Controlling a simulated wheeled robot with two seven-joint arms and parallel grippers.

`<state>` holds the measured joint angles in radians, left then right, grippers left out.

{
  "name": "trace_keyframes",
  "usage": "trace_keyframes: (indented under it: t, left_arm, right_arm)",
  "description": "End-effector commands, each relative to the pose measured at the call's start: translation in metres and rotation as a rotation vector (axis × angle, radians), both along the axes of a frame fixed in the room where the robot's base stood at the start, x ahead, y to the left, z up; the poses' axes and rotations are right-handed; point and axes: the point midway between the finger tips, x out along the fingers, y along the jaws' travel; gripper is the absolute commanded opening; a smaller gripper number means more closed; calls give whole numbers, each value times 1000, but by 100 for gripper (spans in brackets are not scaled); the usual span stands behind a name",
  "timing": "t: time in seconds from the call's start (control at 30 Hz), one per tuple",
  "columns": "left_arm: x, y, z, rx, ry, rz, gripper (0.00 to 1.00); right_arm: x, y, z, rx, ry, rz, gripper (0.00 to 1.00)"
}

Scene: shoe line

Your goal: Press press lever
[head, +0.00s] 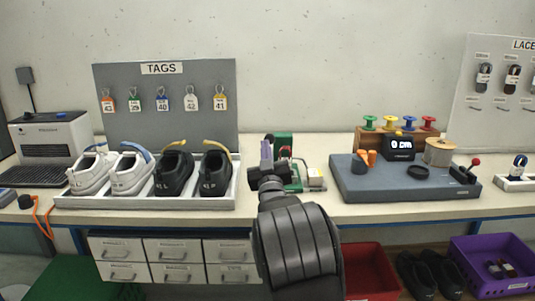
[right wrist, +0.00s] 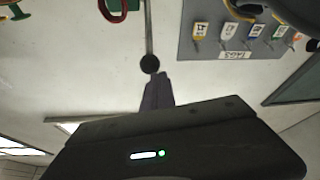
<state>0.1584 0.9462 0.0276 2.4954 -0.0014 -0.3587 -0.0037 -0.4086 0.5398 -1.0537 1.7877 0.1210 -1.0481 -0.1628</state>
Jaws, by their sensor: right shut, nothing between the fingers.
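The green press (head: 284,143) stands on the bench in the middle of the head view, partly hidden behind my right arm. In the right wrist view the press lever is a thin metal rod with a black ball knob (right wrist: 150,63). My right gripper (head: 266,150) is shut and empty, with its fingers pointing up beside the press. In the right wrist view the shut fingers (right wrist: 157,90) lie just below the knob in the picture; I cannot tell whether they touch it. My left gripper is not in view.
A white tray (head: 140,203) with several shoes stands left of the press, before the tags board (head: 215,95). A grey lace-measuring station (head: 405,187) with a red-knobbed lever (head: 476,162) stands to the right. A red bin (head: 370,262) sits below the bench.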

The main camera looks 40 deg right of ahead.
Motion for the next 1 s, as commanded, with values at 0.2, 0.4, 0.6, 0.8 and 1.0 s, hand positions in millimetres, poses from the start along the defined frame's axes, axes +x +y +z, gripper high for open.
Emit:
trace_keyframes:
  t: [0.2,0.4,0.6,0.8,1.0]
  left_arm:
    - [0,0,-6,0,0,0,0]
    - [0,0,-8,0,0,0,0]
    - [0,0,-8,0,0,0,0]
    - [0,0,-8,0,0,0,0]
    - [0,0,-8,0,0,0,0]
  right_arm:
    - [-38,24,-28,4,-3,2,0]
    - [-62,40,-44,1,-4,2,0]
    - [-72,46,-50,-2,-6,2,0]
    - [-72,47,-50,-2,-6,2,0]
    - [-72,47,-50,-3,-6,2,0]
